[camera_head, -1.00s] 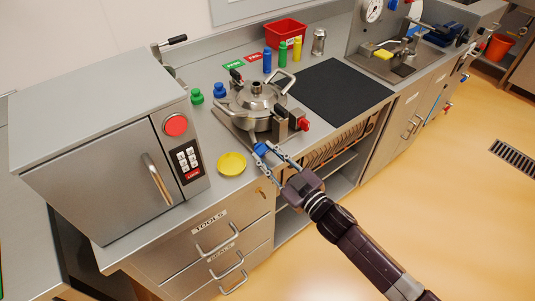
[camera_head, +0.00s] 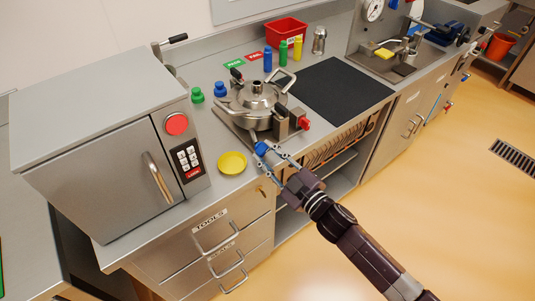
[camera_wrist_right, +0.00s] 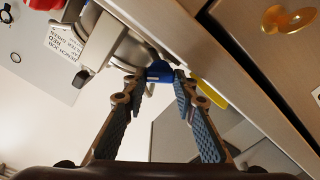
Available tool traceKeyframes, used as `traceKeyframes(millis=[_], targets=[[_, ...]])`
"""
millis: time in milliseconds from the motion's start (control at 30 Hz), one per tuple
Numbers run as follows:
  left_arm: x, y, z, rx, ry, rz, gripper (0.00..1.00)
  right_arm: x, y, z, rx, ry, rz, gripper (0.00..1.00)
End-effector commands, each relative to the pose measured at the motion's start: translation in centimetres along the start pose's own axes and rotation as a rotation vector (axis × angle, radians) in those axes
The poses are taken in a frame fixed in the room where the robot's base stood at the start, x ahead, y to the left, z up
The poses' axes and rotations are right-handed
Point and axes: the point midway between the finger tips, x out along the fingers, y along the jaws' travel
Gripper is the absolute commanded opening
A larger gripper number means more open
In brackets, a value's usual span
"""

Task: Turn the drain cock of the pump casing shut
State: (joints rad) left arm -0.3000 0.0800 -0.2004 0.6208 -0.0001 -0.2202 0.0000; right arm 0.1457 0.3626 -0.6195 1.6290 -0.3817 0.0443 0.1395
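The pump casing (camera_head: 257,108) is a round steel vessel with a clamped lid on the counter. A small blue handle (camera_head: 261,148) sits low at its front edge, seemingly the drain cock; it also shows in the right wrist view (camera_wrist_right: 160,71). My right gripper (camera_head: 268,157) reaches it from the front. In the wrist view its two fingers (camera_wrist_right: 158,78) stand apart, one on each side of the blue handle at the tips. Firm contact does not show. A red knob (camera_head: 304,123) is on the casing's right side. My left gripper is not in view.
A yellow dish (camera_head: 231,163) lies left of the gripper on the counter. A steel oven-like box (camera_head: 105,150) stands farther left. Green and blue knobbed pieces (camera_head: 197,96) stand behind. A black mat (camera_head: 340,90) lies right. Drawers and a rack are below the counter edge.

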Motion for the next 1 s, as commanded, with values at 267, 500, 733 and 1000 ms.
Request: traceKeyframes(millis=[267,500,733,1000], targets=[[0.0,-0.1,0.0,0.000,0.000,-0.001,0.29,0.0,-0.1,0.1,0.001,-0.001,-0.001,0.43],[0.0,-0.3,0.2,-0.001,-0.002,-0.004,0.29,-0.4,0.0,0.1,0.001,-0.002,-0.001,0.43],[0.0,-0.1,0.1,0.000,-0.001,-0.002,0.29,-3.7,-0.1,0.2,0.002,-0.004,-0.002,0.43],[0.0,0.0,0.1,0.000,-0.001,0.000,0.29,-8.8,-0.1,0.2,0.002,-0.004,-0.002,0.43]])
